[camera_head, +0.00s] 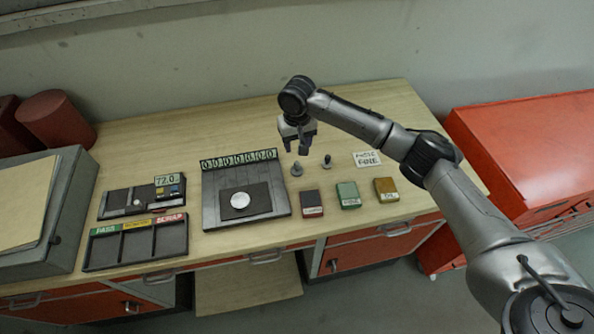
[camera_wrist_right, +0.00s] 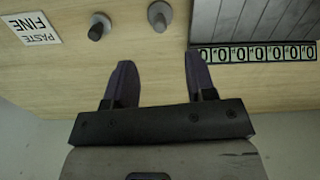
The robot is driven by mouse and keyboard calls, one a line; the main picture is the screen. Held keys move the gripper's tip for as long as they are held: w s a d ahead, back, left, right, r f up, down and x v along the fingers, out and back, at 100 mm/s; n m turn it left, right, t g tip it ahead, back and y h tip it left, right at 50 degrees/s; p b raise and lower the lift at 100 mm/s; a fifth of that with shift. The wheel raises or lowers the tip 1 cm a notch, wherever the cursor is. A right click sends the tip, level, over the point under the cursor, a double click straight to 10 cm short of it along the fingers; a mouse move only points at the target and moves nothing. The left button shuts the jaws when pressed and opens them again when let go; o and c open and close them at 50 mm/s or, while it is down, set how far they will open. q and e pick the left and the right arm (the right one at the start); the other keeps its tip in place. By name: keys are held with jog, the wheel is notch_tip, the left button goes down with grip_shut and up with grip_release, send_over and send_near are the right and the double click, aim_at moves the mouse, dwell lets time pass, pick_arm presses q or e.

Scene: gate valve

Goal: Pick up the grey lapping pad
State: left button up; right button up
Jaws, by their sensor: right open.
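The grey lapping pad, a small knob-shaped piece (camera_head: 297,170), stands on the wooden bench to the right of the dark plate. It also shows at the top of the right wrist view (camera_wrist_right: 160,15), lighter than the dark knob-shaped piece (camera_wrist_right: 99,27) beside it. That dark piece (camera_head: 327,161) stands a little to the right in the head view. My right gripper (camera_head: 297,149) is open and empty above the bench, behind the grey pad. In the wrist view its two fingers (camera_wrist_right: 157,68) point towards the pieces, apart from both. My left gripper is not in view.
A dark plate (camera_head: 211,212) with a number strip holds a pad with a silver disc (camera_head: 240,201). Red (camera_head: 312,204), green (camera_head: 348,195) and yellow (camera_head: 386,190) blocks stand in front. A "PASTE FINE" card (camera_head: 367,159) lies right. A sorting tray (camera_head: 137,246) lies left. The back bench is clear.

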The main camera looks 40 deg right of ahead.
aim_at(297, 163)
notch_tip(297, 163, down, 6)
jog(key=shift+r, duration=0.15)
jog(key=shift+w+d+f, duration=0.1)
jog(key=shift+w+f, duration=0.05)
jog(key=shift+f, duration=2.5)
jog(key=shift+c, duration=0.4)
grip_shut()
